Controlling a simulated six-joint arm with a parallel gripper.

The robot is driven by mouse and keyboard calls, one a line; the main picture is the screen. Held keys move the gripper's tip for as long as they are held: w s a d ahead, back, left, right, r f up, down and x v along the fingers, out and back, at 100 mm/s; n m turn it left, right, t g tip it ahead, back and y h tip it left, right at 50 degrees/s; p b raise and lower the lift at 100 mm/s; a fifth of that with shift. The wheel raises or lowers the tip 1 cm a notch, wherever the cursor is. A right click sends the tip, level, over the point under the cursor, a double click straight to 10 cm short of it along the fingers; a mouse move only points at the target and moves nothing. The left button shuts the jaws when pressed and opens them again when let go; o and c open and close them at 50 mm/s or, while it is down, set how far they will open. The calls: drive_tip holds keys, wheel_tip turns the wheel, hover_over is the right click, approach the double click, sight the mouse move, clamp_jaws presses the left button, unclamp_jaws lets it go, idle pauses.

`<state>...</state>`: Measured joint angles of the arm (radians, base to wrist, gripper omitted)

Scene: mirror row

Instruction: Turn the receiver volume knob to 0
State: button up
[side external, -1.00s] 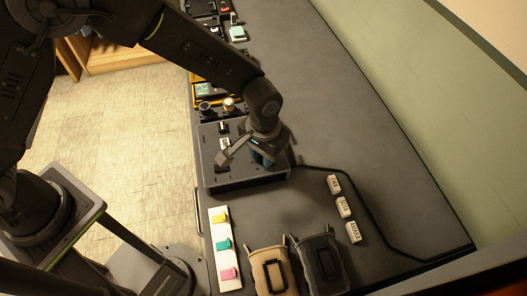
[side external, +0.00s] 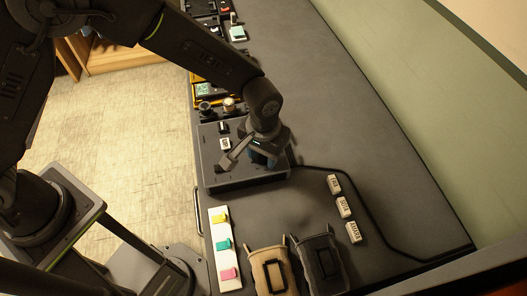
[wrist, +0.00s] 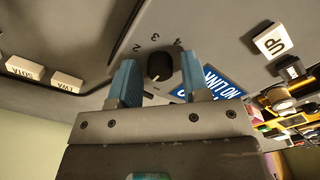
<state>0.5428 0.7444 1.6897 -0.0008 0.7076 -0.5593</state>
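The volume knob (wrist: 159,66) is small, round and black, on the grey receiver panel; the digits 2, 3 and 4 show around it in the wrist view. Its pointer setting is not clear. My gripper (wrist: 158,61) has its two blue fingers apart, one on each side of the knob, with a visible gap to it. In the side view my gripper (side external: 262,160) is low over the right part of the receiver box (side external: 215,181) and hides the knob.
White name tags (side external: 344,207), a tan pouch (side external: 267,257), a dark pouch (side external: 320,252) and a strip with coloured clips (side external: 229,258) are in front. A black cable crosses the bench.

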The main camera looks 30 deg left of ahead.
drive_tip(key=shift+o, duration=0.7)
wheel_tip(320, 180, up, 14)
idle(0.4)
drive_tip(key=s+a+r+t, duration=0.1)
drive_tip(key=s+a+r, duration=0.2)
drive_tip(key=a+r, duration=0.35)
drive_tip(key=s+a+r+t, duration=0.25)
drive_tip(key=a+r, duration=0.25)
drive_tip(key=a, duration=0.3)
drive_tip(key=s+a+t, duration=0.2)
drive_tip(key=s+a, duration=0.7)
drive_tip(key=s, duration=0.2)
drive_tip(key=shift+s, duration=0.35)
